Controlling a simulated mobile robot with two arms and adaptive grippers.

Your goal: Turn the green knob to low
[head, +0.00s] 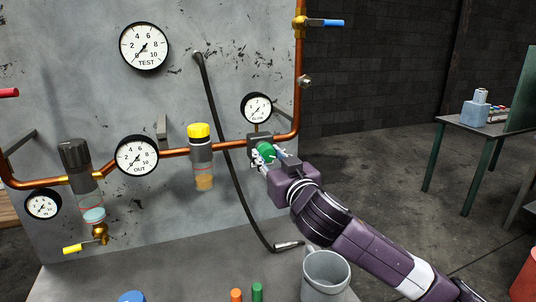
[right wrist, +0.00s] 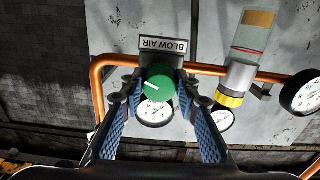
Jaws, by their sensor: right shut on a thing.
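The green knob (head: 265,152) sits on the copper pipe at the right side of the grey panel, below a small white gauge (head: 256,108). My right gripper (head: 262,157) is shut on it, coming from the lower right. In the right wrist view the green knob (right wrist: 159,88) lies between the two blue-padded fingers. A short white line on its face points to the left and slightly up. An upside-down BLOW AIR label (right wrist: 163,46) shows just above it. The small gauge's needle is partly visible; its exact reading is too small to tell. My left gripper is not in view.
A black hose (head: 222,130) hangs down the panel just left of the knob. A yellow-topped filter (head: 200,155) stands further left on the pipe. A grey mug (head: 326,274) stands below my right arm. A side table (head: 460,126) is at the right.

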